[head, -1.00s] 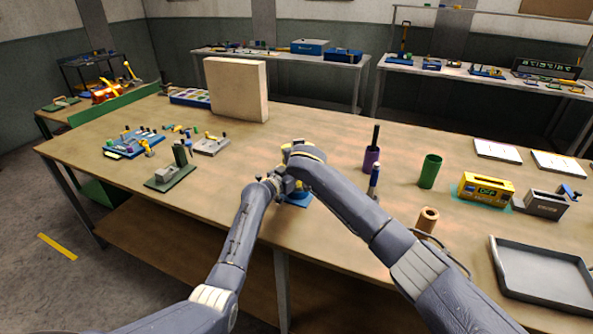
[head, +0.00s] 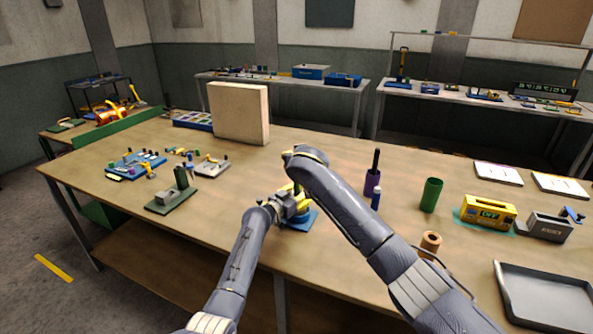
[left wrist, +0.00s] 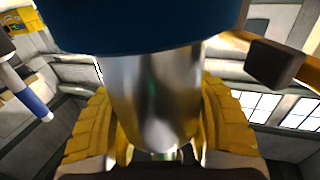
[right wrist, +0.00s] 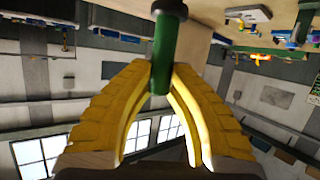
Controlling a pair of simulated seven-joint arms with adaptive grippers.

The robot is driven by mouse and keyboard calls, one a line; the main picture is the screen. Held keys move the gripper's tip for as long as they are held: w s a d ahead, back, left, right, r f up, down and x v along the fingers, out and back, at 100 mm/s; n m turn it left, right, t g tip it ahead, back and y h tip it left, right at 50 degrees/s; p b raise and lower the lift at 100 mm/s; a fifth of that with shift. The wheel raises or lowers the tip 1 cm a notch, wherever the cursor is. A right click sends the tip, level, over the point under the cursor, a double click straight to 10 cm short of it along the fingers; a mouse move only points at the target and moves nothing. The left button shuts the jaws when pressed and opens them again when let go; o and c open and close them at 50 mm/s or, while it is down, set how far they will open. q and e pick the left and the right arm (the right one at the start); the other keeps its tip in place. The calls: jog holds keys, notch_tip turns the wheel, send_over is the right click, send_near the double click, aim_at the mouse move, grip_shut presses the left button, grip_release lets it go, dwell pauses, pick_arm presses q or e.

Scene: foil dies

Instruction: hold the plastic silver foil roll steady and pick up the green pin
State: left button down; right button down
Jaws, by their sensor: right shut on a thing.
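The silver foil roll (left wrist: 155,100) stands between the yellow fingers of my left gripper (left wrist: 160,92) in the left wrist view. The fingers flank it on both sides; whether they press on it is unclear. Its blue base (left wrist: 145,22) also shows on the table in the head view (head: 302,225). My right gripper (right wrist: 160,78) has its yellow fingertips closed on the green pin (right wrist: 164,40), whose wider head sticks out past the tips. In the head view my right wrist is above my left gripper (head: 302,204), hiding most of the roll.
A purple holder (head: 372,183), a blue-capped piece (head: 376,199), a green cup (head: 431,194) and a copper-coloured ring (head: 430,243) stand to the right. A grey tray (head: 545,300) lies at the right front. A dark green fixture (head: 172,200) is to the left.

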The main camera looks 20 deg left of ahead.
pick_arm(q)
jog(key=shift+s+a+f, duration=0.15)
jog(key=shift+f, duration=0.4)
pick_arm(e)
jog(key=shift+r, duration=2)
pick_arm(q)
jog(key=c, duration=1.4)
grip_release()
jog(key=shift+r, duration=0.15)
jog(key=shift+o, duration=0.3)
jog(key=shift+r, duration=0.1)
pick_arm(e)
jog(key=shift+f, duration=0.1)
